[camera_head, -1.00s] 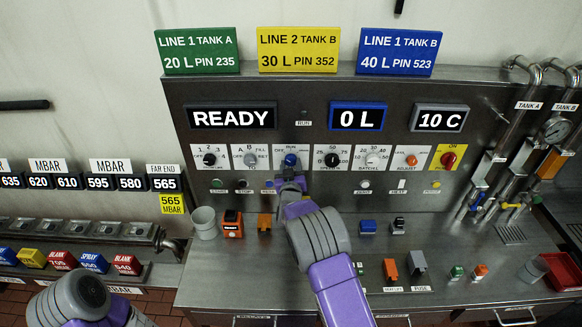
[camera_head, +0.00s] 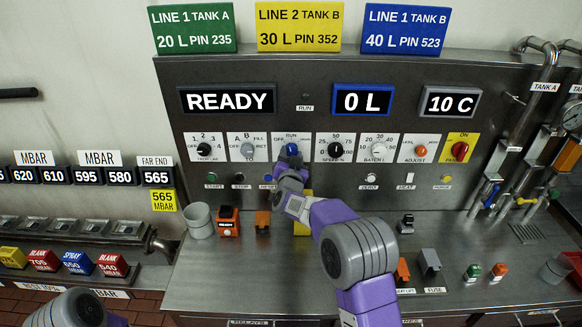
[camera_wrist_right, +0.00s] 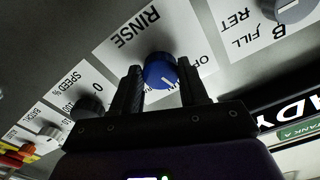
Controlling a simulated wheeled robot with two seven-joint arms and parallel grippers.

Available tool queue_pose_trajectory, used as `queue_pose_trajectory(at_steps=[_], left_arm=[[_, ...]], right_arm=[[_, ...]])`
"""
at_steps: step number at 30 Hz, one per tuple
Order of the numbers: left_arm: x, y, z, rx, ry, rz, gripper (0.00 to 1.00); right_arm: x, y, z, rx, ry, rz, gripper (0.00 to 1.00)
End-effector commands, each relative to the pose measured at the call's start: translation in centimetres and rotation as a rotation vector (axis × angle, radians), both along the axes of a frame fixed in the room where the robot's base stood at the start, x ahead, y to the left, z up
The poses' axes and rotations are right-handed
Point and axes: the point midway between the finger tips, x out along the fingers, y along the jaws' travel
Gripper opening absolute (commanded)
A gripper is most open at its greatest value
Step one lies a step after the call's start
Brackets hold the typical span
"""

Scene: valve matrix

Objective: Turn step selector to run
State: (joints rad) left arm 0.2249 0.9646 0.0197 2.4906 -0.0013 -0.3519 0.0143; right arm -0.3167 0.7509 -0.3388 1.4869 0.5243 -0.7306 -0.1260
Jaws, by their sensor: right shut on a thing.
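The step selector is a blue knob (camera_head: 292,149) on a white plate in the row of dials, with OFF at its left and RUN above it. My right gripper (camera_head: 291,163) is at the knob from below. In the right wrist view the blue knob (camera_wrist_right: 160,71) sits between the two dark fingers of my gripper (camera_wrist_right: 164,86), which are shut on it. A white pointer line shows on its lower right side there, near a partly hidden label starting with O; RINSE is at upper left. Only my left arm shows, at the bottom left; its gripper is out of view.
Close beside the knob are a grey dial (camera_head: 248,149) and a black speed dial (camera_head: 335,149). The READY display (camera_head: 228,100) is above. Small buttons sit below. A grey cup (camera_head: 200,222) and an orange box (camera_head: 227,222) stand on the steel bench.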

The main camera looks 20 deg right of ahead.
Motion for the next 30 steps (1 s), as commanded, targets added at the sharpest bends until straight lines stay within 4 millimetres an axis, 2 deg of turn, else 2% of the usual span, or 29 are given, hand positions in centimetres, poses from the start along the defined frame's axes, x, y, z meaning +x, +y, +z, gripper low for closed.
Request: queue_pose_trajectory(at_steps=[1, 3, 10, 30], left_arm=[[0.0, 0.0, -1.0, 0.000, 0.000, 0.000, 0.43], [0.0, 0.0, -1.6, 0.000, 0.000, 0.000, 0.43], [0.0, 0.0, -2.9, 0.000, 0.000, 0.000, 0.43], [0.0, 0.0, -3.4, 0.000, 0.000, 0.000, 0.43]], right_arm=[[0.0, -0.1, -0.4, 0.036, -0.012, -0.002, 0.13], [0.0, -0.1, -0.3, 0.083, -0.024, -0.001, 0.13], [0.0, 0.0, -0.1, 0.193, -0.055, -0.001, 0.13], [0.0, 0.1, 0.1, 0.255, -0.071, 0.001, 0.13]])
